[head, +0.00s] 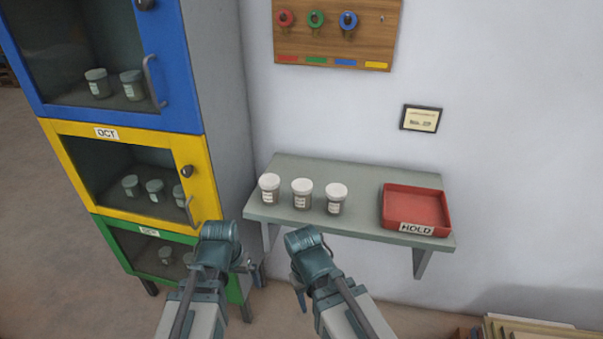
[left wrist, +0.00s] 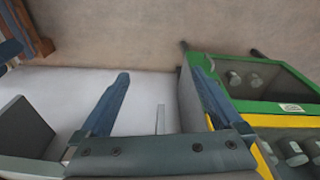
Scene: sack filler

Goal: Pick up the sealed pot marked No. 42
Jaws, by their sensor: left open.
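Three white-lidded pots stand upright in a row on the grey wall shelf: a left pot (head: 269,190), a middle pot (head: 302,194) and a right pot (head: 336,199). Each has a pale label, too small to read, so I cannot tell which is No. 42. More pots stand inside the cabinet. My left gripper (head: 250,267) is below and left of the shelf in the head view. In the left wrist view it (left wrist: 158,80) is open with nothing between its fingers. My right gripper (head: 300,288) is mostly hidden by its own arm, below the shelf in the picture.
A red HOLD tray (head: 413,229) sits empty on the shelf's (head: 362,169) right end. A cabinet with blue (head: 175,62), yellow (head: 201,170) and green (head: 236,288) sections stands left. A key board (head: 350,45) hangs above. Stacked boards (head: 530,328) lie lower right.

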